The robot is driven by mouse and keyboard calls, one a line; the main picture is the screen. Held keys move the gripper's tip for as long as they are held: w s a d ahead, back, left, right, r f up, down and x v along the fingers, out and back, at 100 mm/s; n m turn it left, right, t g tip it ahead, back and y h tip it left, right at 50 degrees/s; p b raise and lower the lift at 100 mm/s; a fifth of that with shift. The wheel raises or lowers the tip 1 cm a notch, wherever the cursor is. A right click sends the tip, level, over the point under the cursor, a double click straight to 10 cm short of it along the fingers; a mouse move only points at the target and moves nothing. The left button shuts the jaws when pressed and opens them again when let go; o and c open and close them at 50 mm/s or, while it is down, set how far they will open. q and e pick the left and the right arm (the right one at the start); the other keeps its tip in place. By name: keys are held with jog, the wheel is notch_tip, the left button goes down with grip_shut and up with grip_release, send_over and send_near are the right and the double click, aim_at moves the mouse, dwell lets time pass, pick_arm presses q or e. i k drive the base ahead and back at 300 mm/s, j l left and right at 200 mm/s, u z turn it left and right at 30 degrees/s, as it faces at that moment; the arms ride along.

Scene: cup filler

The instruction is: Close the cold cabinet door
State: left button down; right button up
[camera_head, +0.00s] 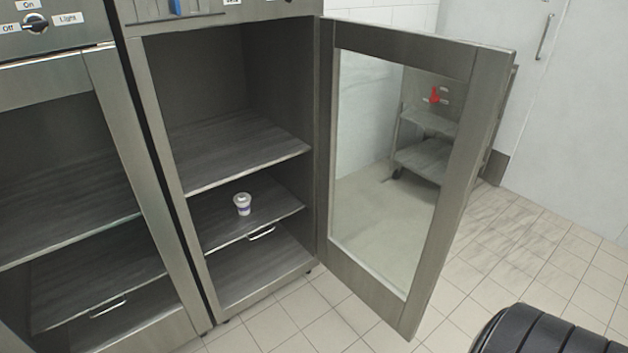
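The cold cabinet (231,20) stands in the middle of the view, and its inside is exposed. Its door (352,282) has a metal frame around a glass pane (375,220). The door stands wide open, hinged on the cabinet's right side and swung out to the right. Neither gripper shows in the view.
A second cabinet (70,75) with a control knob (35,22) stands close on the left. A shelved cart (425,160) with a red item shows through the door glass. Tiled floor (535,265) is clear right of the door. A dark ribbed shape fills the bottom right corner.

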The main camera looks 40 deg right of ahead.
aim_at(487, 69)
jog(key=l+u, duration=0.25)
jog(key=l, duration=0.75)
jog(key=k+l+u, duration=0.2)
jog(key=l, duration=1.65)
jog(key=k+l, duration=0.15)
jog(key=l, duration=1.6)
